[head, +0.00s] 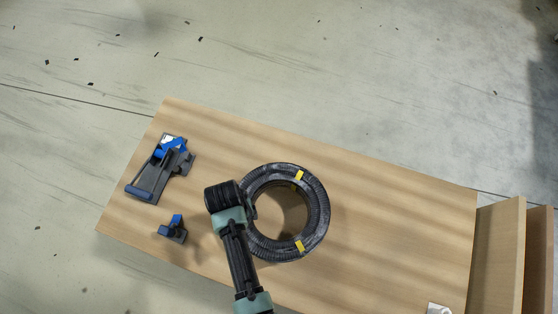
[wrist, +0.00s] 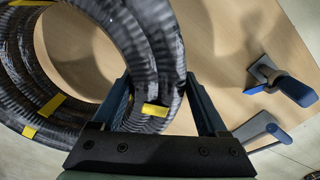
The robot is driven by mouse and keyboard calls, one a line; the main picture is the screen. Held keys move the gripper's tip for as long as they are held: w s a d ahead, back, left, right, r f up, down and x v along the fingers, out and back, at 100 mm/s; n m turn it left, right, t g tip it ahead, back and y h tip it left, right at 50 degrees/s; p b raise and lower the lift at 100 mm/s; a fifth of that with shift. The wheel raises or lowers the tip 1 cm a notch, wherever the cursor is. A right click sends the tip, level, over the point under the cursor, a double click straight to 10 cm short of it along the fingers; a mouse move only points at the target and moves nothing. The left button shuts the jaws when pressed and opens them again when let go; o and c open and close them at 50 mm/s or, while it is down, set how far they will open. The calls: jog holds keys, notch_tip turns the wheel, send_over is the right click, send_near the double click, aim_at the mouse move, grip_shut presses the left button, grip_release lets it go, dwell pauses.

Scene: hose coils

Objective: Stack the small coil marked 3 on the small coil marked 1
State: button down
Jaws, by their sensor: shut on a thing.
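A black ribbed hose coil (head: 318,215) with yellow tape bands lies flat in view near the middle of the table. My gripper (wrist: 160,88) is shut on the near wall of this coil in the wrist view (wrist: 152,45), one finger on each side. Another black coil (wrist: 18,75) with yellow tape shows beyond and under the held one at the left of the wrist view. From above the two nearly line up, and the held coil hides most of the other. I cannot tell whether they touch. No number is readable on either coil.
The wooden table (head: 400,220) is clear right of the coils. A blue and dark grey tool (head: 150,180) and a smaller blue-handled tool (head: 173,230) lie on the left. A white plate (head: 438,309) sits at the front right edge. Wooden panels (head: 498,255) stand beyond the right end.

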jog(key=shift+w+r+p, duration=0.1)
jog(key=shift+r+p, duration=1.35)
jog(key=shift+r, duration=0.15)
jog(key=c, duration=0.6)
grip_release()
grip_shut()
